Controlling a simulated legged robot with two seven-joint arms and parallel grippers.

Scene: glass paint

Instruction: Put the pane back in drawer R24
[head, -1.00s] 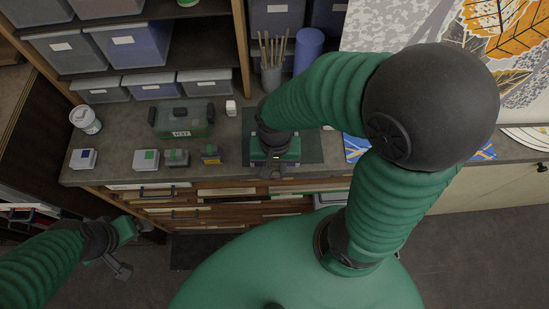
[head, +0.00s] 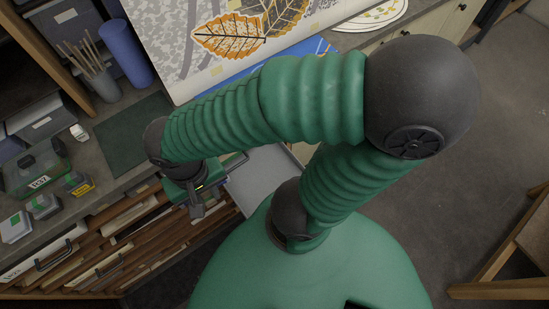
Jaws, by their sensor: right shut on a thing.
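My right gripper (head: 196,205) points down over the front of the drawer cabinet, left of the middle of the head view. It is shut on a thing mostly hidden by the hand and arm. A thin green-edged, see-through piece (head: 234,163) shows just right of the hand; it looks like the pane. Beyond it a pale grey flat surface (head: 262,182), which looks like the inside of an open drawer, lies partly behind my arm. The drawer fronts (head: 110,240) are below left; no R24 label is readable. My left gripper is out of view.
On the worktop are a dark green mat (head: 130,135), a green-lidded box (head: 36,170), small blocks (head: 44,205), a pot of brushes (head: 102,85) and a blue cylinder (head: 126,52). Open floor (head: 465,170) lies at right.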

